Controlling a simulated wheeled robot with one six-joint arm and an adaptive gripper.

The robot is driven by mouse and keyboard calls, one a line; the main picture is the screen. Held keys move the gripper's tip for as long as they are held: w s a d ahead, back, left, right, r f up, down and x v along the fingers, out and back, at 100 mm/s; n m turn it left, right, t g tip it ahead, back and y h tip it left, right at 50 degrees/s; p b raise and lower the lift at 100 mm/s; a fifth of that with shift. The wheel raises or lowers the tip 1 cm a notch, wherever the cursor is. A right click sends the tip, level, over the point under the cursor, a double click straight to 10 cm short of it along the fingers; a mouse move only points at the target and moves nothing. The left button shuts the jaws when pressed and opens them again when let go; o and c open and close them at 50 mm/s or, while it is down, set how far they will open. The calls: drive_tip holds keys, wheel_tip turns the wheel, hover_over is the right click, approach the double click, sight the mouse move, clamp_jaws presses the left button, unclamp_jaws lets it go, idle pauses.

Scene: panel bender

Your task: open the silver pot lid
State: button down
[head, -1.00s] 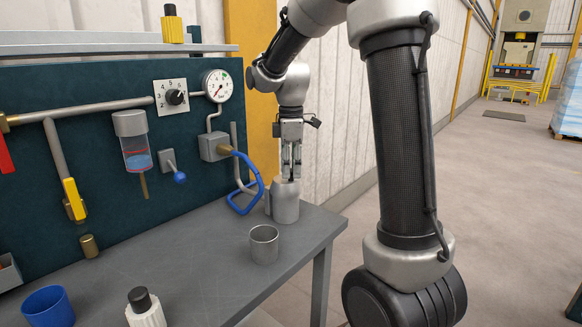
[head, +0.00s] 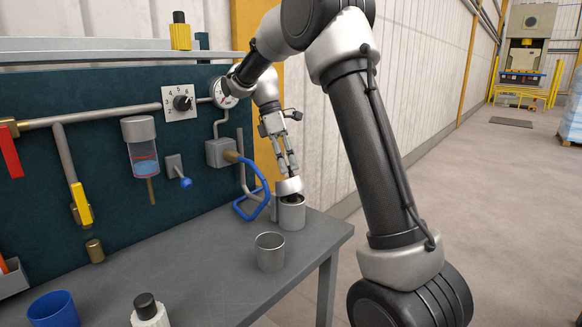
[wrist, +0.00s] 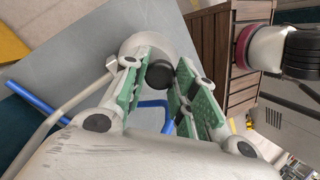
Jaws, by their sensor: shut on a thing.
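The silver pot (head: 291,214) stands upright near the far right corner of the grey workbench. Its lid (head: 289,187) is tilted up, and a dark opening shows between lid and rim in the head view. My gripper (head: 284,174) comes down at a slant from above and is shut on the lid's top. In the wrist view my gripper (wrist: 160,75) has its green pads on either side of the lid's dark round knob (wrist: 160,73). The pale lid (wrist: 146,42) shows behind the fingers. The pot's inside is mostly hidden.
An open grey cup (head: 270,252) stands in front of the pot. A blue cup (head: 53,309) and a black-capped white bottle (head: 149,311) stand near the front. The middle of the bench (head: 190,255) is clear.

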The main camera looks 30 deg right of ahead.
drive_tip(key=shift+w+a+r+g+h, duration=0.15)
drive_tip(key=shift+w+a+g+h, duration=0.15)
drive_tip(key=shift+w+g, duration=0.35)
drive_tip(key=c, duration=1.1)
unclamp_jaws()
wheel_tip(320, 180, up, 10)
